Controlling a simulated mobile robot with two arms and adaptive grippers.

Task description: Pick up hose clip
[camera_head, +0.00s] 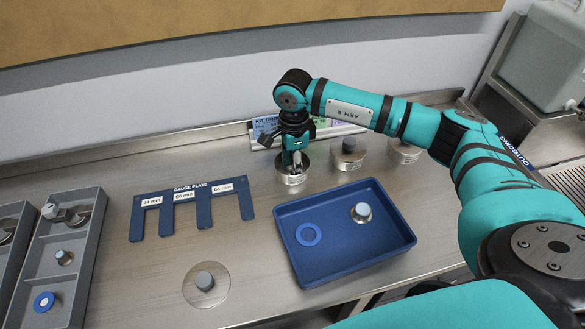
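My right gripper (294,160) points down at a short round metal piece (291,179) near the back of the steel bench. Its fingertips are at the top of this piece; whether they grip anything is too small to tell. I cannot say for certain which item is the hose clip. A metal band-like piece with a grey knob (77,215) lies in the back compartment of the grey tray (92,259) at the left, and may be a clip. My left gripper is not in view.
Two round metal pieces with grey knobs (348,154) (404,151) stand right of the gripper. A blue tray (288,243) holds a blue ring (308,234) and a small knobbed piece (361,213). A blue gauge plate (190,188) and a knobbed disc (222,287) lie left.

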